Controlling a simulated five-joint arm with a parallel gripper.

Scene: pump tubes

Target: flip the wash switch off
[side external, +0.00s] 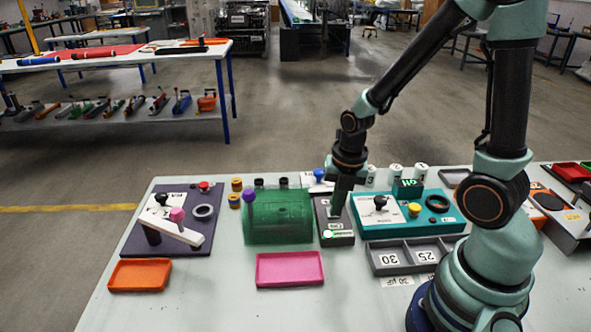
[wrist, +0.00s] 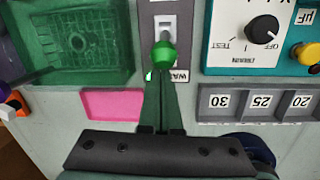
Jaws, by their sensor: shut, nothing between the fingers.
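The wash switch is on a narrow grey panel (side external: 343,240) in the middle of the bench, and the panel also shows in the wrist view (wrist: 183,15). In the wrist view its white switch plate (wrist: 165,24) is at the top, and a green round knob (wrist: 164,56) sits just below it. A green lamp (wrist: 148,76) glows beside the partly hidden "WASH" label (wrist: 180,76). My gripper (wrist: 163,76) is shut and empty, its tips right at the knob's lower side. I cannot tell if they touch. In the side view my gripper (side external: 334,210) hides the knob.
A green translucent box (side external: 278,217) stands left of the panel, and a teal panel (side external: 440,222) with knobs stands right. A pink tray (side external: 290,269) and a grey numbered tray (side external: 415,255) lie in front. A purple panel (side external: 150,235) stands far left.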

